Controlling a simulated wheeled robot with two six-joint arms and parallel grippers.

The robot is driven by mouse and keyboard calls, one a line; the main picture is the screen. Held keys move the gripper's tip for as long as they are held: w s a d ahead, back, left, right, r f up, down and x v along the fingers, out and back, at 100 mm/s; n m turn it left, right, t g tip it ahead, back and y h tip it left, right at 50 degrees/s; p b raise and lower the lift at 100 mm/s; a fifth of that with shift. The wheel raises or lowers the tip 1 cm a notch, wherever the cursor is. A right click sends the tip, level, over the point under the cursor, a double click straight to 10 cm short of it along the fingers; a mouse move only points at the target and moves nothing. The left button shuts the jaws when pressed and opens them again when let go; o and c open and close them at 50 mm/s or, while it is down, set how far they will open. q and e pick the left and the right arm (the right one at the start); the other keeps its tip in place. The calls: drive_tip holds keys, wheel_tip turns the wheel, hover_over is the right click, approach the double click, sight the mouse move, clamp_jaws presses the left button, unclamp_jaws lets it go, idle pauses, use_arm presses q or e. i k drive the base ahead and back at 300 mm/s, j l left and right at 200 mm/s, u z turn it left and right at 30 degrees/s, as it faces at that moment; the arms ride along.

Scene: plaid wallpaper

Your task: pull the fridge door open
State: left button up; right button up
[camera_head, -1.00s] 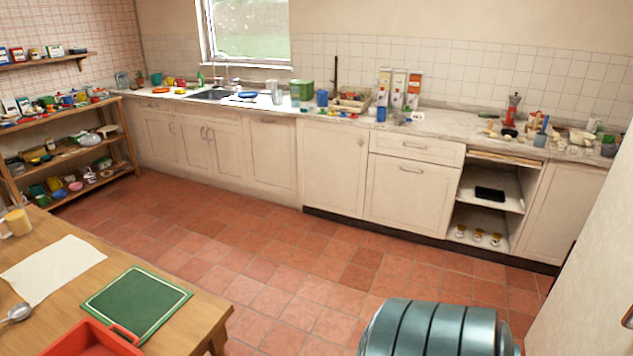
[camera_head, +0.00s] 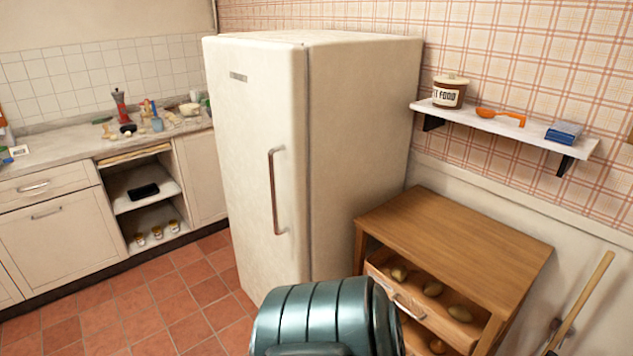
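The cream fridge (camera_head: 355,140) stands upright in the middle of the head view, against the plaid wall. Its door (camera_head: 240,170) faces left and forward and looks shut. A long vertical metal handle (camera_head: 274,190) is on the door, near its right edge. A small badge plate sits near the top of the door. Neither of my grippers shows in this view, so their state is hidden.
A wooden cabinet (camera_head: 460,222) with an open drawer of potatoes stands right of the fridge. A wall shelf (camera_head: 505,128) holds a pet food jar. The counter (camera_head: 60,160) runs left of the fridge. Tiled floor (camera_head: 150,305) in front of the door is clear.

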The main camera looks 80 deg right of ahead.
sight(258, 90)
drive_tip(key=z, duration=2.05)
